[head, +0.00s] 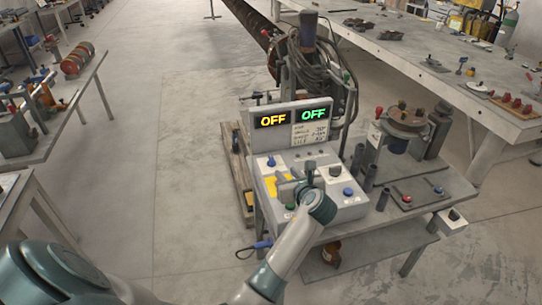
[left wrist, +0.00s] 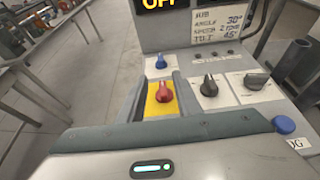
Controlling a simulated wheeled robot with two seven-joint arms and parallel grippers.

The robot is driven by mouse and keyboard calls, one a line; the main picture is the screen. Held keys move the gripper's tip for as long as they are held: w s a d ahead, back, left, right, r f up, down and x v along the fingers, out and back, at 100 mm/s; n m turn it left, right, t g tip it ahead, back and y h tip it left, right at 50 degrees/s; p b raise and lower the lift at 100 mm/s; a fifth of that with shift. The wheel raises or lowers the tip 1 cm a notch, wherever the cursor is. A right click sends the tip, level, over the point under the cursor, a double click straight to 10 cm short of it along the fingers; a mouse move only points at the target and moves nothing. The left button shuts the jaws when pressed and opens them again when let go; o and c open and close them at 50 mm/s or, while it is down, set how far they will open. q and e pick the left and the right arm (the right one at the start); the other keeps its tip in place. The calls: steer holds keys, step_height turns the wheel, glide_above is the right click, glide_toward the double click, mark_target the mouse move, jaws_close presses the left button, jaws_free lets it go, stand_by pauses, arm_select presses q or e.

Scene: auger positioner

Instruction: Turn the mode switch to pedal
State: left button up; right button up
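The grey control console (head: 350,207) stands on a cart, with a row of knobs and buttons on its sloped top. In the left wrist view, a red knob (left wrist: 164,93) sits on a yellow plate (left wrist: 154,108). To its right are a black knob (left wrist: 209,86) and a dark selector knob (left wrist: 256,80), both on white labels. I cannot read which one is the mode switch. My left gripper (head: 284,186) is over the console's left part. Its grey fingers appear apart, either side of the red knob, holding nothing. My right gripper is not in view.
A display panel (head: 290,126) reading OFF twice rises behind the console. Blue buttons (left wrist: 160,62) and (left wrist: 284,124) flank the knobs. A small box with a black knob (head: 453,215) sticks out at the cart's right.

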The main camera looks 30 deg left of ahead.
arm_select(q)
steer(key=shift+s+d+r, duration=0.1)
steer(key=shift+d+r, duration=0.05)
steer(key=p, duration=0.2)
glide_toward(272, 158)
steer(key=x, duration=0.6)
steer(key=shift+x, duration=1.15)
jaws_close()
